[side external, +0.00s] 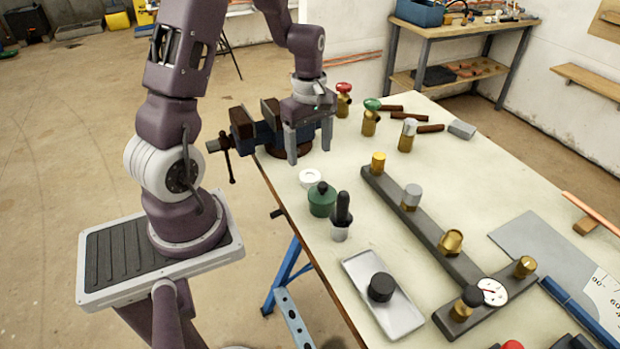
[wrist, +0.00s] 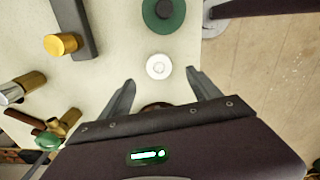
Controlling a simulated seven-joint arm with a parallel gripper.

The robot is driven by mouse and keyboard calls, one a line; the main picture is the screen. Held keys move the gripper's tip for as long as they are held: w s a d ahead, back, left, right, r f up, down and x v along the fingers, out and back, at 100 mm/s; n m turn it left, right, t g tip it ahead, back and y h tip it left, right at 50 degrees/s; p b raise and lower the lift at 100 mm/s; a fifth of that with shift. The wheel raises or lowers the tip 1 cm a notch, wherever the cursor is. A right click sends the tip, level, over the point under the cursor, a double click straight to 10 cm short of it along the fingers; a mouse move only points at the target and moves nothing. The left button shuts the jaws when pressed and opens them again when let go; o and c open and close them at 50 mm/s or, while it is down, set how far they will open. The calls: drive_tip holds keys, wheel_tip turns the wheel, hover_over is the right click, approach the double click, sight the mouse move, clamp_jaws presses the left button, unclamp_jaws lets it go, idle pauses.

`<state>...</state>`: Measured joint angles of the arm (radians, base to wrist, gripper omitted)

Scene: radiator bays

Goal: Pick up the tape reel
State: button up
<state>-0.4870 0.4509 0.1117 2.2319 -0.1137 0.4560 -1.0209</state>
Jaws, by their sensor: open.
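The tape reel (side external: 310,178) is a small white ring lying flat on the pale table, close to the table's left edge in the side view. It also shows in the wrist view (wrist: 159,66), a little beyond and between the fingertips. My gripper (side external: 310,158) points down above the table, behind the reel in the side view. Its two fingers (wrist: 160,78) are spread apart with nothing between them. The gripper does not touch the reel.
A blue vise (side external: 262,132) is close behind my gripper. A dark manifold bar (side external: 430,232) with brass fittings lies to the right. A grey tray (side external: 405,314) holds a black knob.

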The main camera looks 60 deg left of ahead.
sight(310, 175)
wheel_tip(310, 175, down, 8)
drive_tip(key=shift+w+a+r, duration=0.15)
drive_tip(key=shift+r, duration=0.2)
drive_tip(key=c, duration=1.1)
